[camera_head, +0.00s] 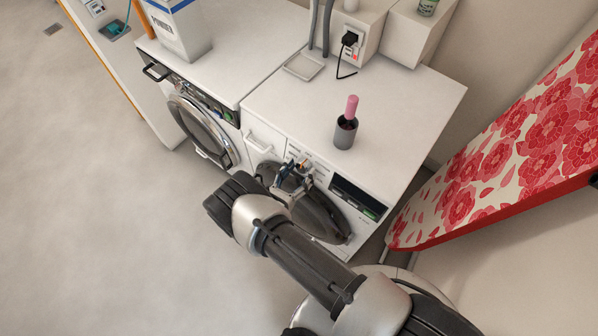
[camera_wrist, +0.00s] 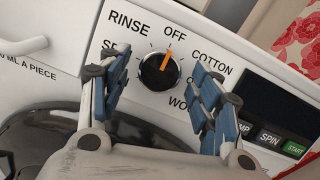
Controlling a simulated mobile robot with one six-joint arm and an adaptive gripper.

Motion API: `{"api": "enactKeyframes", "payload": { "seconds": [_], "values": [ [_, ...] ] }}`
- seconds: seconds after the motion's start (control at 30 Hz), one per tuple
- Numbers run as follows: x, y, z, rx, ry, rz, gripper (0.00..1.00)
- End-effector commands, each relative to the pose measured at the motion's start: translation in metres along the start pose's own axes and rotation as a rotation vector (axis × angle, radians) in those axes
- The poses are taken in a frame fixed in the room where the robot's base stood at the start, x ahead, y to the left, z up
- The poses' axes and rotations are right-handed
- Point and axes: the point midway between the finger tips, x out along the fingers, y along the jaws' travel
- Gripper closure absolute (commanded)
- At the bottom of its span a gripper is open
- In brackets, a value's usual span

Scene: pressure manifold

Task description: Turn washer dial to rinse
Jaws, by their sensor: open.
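The washer dial (camera_wrist: 157,74) is a round black knob with an orange pointer on the white front panel. In the wrist view its pointer aims up, toward the label OFF. RINSE is printed up and left of the dial, and COTTON to the right. Other labels are partly hidden by my fingers. My gripper (camera_wrist: 158,66) is open, with one blue-padded finger left of the dial and one right of it, and a gap shows on both sides. In the head view my gripper (camera_head: 290,172) is at the washer's (camera_head: 400,88) panel, where the dial is mostly hidden.
A display with buttons (camera_wrist: 268,118) sits right of the dial; the round door (camera_wrist: 45,140) is below. A second machine (camera_head: 205,75) is left, a floral ironing board (camera_head: 500,150) right. The floor at left is clear.

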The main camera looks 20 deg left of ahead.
Motion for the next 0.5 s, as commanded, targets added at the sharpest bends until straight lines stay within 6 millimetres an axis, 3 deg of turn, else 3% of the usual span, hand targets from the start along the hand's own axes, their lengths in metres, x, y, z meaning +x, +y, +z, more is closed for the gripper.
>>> {"api": "enactKeyframes", "payload": {
  "seconds": [0.2, 0.5],
  "values": [
    [0.0001, 0.0002, 0.0002, 0.0, 0.0, 0.0, 0.42],
    [-0.0001, 0.0002, 0.0003, 0.0, 0.0, 0.0, 0.62]
  ]
}}
